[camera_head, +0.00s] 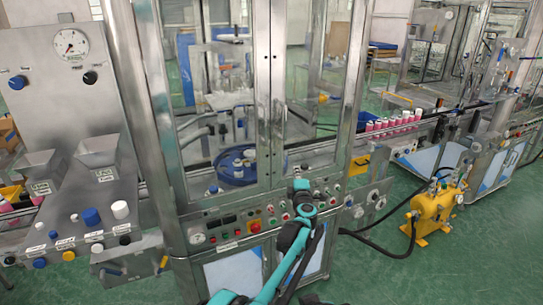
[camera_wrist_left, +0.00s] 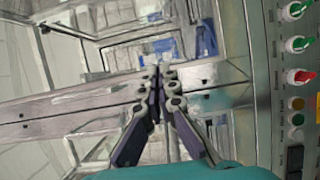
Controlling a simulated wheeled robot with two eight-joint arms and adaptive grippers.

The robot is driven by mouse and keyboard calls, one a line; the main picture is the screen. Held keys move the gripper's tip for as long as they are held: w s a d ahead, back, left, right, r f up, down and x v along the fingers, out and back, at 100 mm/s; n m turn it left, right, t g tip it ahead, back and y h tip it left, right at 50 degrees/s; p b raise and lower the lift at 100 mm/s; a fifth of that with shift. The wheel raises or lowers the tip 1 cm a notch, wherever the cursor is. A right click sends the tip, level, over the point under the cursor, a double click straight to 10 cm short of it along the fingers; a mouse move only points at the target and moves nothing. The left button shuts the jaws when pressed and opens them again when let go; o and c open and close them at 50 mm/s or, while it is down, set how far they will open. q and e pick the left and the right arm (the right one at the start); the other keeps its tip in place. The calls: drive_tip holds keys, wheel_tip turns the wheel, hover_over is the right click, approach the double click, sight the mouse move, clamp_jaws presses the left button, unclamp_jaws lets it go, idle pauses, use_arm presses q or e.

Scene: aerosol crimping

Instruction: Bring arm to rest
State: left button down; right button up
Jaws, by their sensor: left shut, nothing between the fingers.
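My left arm, teal and black, reaches up from the bottom middle of the head view. Its left gripper (camera_head: 298,184) is in front of the steel cabinet (camera_head: 264,90), near the right part of the control panel (camera_head: 228,224). In the left wrist view the two dark fingers of the left gripper (camera_wrist_left: 159,76) meet at their tips, shut with nothing between them. Behind the fingertips are the cabinet's glazed doors and steel frame. Whether the fingertips touch the cabinet is not clear. My right gripper is not in view.
Panel knobs and a red button (camera_head: 255,226) lie left of the gripper; the wrist view shows a red switch (camera_wrist_left: 300,76). A yellow pump unit (camera_head: 436,208) with black hoses stands right. Pink cans (camera_head: 393,122) line the conveyor. Green floor is open at lower right.

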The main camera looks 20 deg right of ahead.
use_arm(q)
drive_tip(key=s+a+r+m+h, duration=0.3)
drive_tip(key=a+r+m, duration=0.4)
drive_tip(key=a+r, duration=0.6)
drive_tip(key=s+a+r+m+g+h+b, duration=0.1)
drive_tip(key=s+a+r+m+g, duration=0.2)
drive_tip(key=s+a, duration=0.55)
drive_tip(key=s+a+f+m+g+y, duration=0.1)
drive_tip(key=s+a+f+g+y, duration=0.1)
drive_tip(key=s+a+f, duration=0.6)
drive_tip(key=s+a+f+m+g+y, duration=0.2)
drive_tip(key=s+a+f+g+y, duration=0.1)
drive_tip(key=s+a+f, duration=0.6)
drive_tip(key=s+a+f+m+g+y+b, duration=0.1)
drive_tip(key=s+a+f+m+g+y, duration=0.1)
drive_tip(key=s+a+f, duration=0.6)
drive_tip(key=s+a+y, duration=0.1)
drive_tip(key=s+a, duration=0.6)
drive_tip(key=s, duration=0.3)
drive_tip(key=shift+s+f, duration=0.15)
drive_tip(key=shift+d, duration=0.15)
